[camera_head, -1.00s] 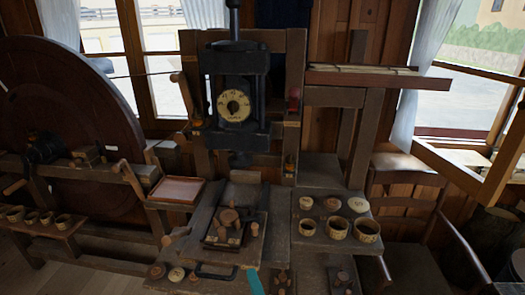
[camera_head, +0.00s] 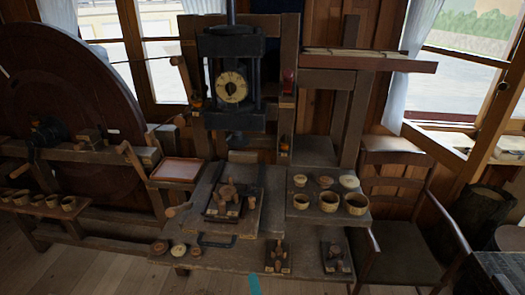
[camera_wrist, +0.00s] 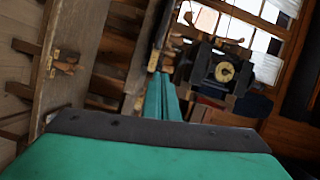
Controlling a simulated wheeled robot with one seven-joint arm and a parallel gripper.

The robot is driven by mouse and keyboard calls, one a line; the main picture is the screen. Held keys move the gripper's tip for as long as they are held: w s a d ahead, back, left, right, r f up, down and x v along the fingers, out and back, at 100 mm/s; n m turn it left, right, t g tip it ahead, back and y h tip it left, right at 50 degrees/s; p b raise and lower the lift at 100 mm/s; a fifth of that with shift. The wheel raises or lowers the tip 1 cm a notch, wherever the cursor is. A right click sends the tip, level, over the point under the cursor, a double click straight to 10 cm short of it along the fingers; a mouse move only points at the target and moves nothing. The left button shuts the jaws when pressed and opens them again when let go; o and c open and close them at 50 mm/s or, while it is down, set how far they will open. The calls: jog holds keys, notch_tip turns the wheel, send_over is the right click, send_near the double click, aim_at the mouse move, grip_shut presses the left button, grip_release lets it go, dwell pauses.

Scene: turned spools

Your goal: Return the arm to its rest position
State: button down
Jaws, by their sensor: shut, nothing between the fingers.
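My gripper (camera_wrist: 163,92) shows in the wrist view as two teal fingers lying together, shut with nothing between them. It points toward the dark press with a round cream dial (camera_wrist: 225,72). In the head view only a small teal piece of my arm (camera_head: 254,284) shows at the bottom edge, in front of the workbench. The rest of the arm is out of that view.
The workbench (camera_head: 215,258) holds a tray of turned wooden pieces (camera_head: 222,215), several bowls (camera_head: 329,202) and small spool-like parts. The press (camera_head: 232,88) stands behind it. A large wheel (camera_head: 60,110) is left and a chair (camera_head: 395,245) right. Floor shows at lower left.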

jog(key=s+d+f+n+h, duration=0.1)
jog(key=s+f+n, duration=0.25)
jog(key=s, duration=0.35)
jog(key=s+d+f+n+g+h, duration=0.1)
jog(key=s+f+n+h, duration=0.1)
jog(key=s+f, duration=0.35)
jog(key=s+d+f+n+h, duration=0.1)
jog(key=s+f+n, duration=0.15)
jog(key=s, duration=0.55)
jog(key=s+a+r+n, duration=0.1)
jog(key=s+n, duration=0.4)
jog(key=s, duration=0.4)
jog(key=shift+s+n, duration=0.3)
jog(key=shift+s, duration=0.05)
jog(key=shift+w, duration=0.15)
